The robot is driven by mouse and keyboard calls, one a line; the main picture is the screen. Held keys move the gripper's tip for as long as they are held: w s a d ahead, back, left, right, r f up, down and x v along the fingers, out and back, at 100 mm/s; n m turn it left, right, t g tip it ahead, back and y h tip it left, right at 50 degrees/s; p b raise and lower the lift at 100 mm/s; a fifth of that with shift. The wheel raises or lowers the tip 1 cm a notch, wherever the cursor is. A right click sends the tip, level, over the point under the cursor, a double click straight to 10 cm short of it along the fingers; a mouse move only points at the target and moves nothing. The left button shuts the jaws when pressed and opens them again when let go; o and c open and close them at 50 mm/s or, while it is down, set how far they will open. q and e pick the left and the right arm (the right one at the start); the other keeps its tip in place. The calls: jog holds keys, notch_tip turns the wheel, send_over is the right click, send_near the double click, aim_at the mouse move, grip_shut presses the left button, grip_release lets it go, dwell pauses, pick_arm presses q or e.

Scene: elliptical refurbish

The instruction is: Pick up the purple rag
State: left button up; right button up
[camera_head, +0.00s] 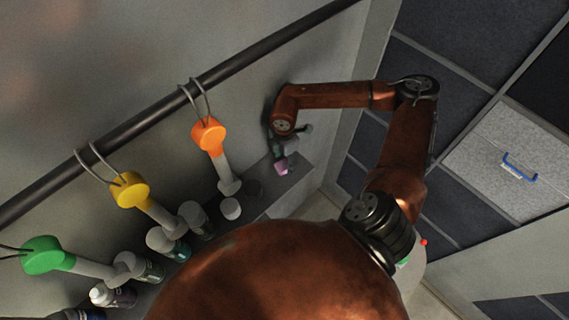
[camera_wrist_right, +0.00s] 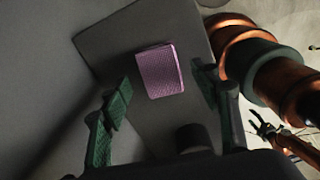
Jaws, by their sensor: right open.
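The purple rag (camera_wrist_right: 160,72) is a small folded block with a fine weave, lying on the end of a grey ledge (camera_wrist_right: 110,36). In the head view the rag (camera_head: 282,168) shows as a small purple patch just below my right gripper (camera_head: 286,150). In the right wrist view my right gripper (camera_wrist_right: 162,88) is open, with its green fingers on either side of the rag and a gap on both sides. I cannot tell the exact height of the fingertips over it. A dark claw-like end on a copper arm, perhaps my left gripper (camera_wrist_right: 266,128), shows small at the right.
Orange (camera_head: 209,134), yellow (camera_head: 129,190) and green (camera_head: 46,255) hanging tools hang from a dark rail (camera_head: 140,122) on the wall. Several bottles stand along the ledge to the left. A short dark cylinder (camera_wrist_right: 193,138) stands near the rag.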

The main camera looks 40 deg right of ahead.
jog(key=shift+f, duration=0.95)
jog(key=shift+d+f, duration=0.1)
jog(key=shift+f, duration=0.15)
pick_arm(q)
jog(key=shift+w+d+r, duration=0.1)
jog(key=shift+w+r, duration=0.4)
jog(key=shift+w, duration=0.4)
pick_arm(e)
jog(key=shift+c, duration=0.7)
pick_arm(q)
jog(key=shift+s, duration=0.35)
pick_arm(e)
jog(key=c, duration=1)
jog(key=shift+r, duration=0.15)
